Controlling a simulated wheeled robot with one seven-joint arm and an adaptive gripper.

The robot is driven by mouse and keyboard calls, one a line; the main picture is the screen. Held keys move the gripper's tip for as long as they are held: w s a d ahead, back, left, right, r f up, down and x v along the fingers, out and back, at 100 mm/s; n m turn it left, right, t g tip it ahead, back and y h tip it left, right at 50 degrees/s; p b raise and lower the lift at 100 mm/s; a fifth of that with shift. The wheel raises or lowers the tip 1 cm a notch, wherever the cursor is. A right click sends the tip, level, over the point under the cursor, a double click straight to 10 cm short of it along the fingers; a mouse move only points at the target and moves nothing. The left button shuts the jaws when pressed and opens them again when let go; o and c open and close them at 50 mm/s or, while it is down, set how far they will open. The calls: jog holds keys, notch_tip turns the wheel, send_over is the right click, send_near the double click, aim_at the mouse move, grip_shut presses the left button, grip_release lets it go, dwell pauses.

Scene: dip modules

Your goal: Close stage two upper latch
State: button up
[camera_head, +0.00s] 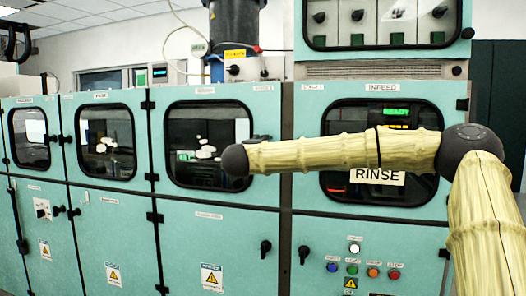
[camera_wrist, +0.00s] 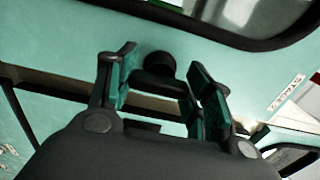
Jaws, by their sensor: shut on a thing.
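In the wrist view, my gripper (camera_wrist: 163,88) has its two fingers on either side of a black latch knob (camera_wrist: 159,64) on a teal cabinet panel. The fingers are shut on this latch, and its base is partly hidden between them. In the head view, the stage two upper door (camera_head: 180,185) with its dark window (camera_head: 208,130) is left of centre and looks flush with the cabinet front. I cannot tell the latch's exact turn.
Black handles show lower down, one on the stage two lower panel (camera_head: 265,250) and one on the panel to its right (camera_head: 303,255). Coloured buttons (camera_head: 373,272) and a RINSE sign (camera_head: 377,177) are at right. In the wrist view, a dark window frame (camera_wrist: 215,35) is close above the fingers.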

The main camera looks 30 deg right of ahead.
jog(key=shift+f, duration=0.1)
jog(key=o, duration=1)
jog(key=shift+d, duration=0.15)
jog(key=shift+o, duration=0.2)
jog(key=v, duration=1.2)
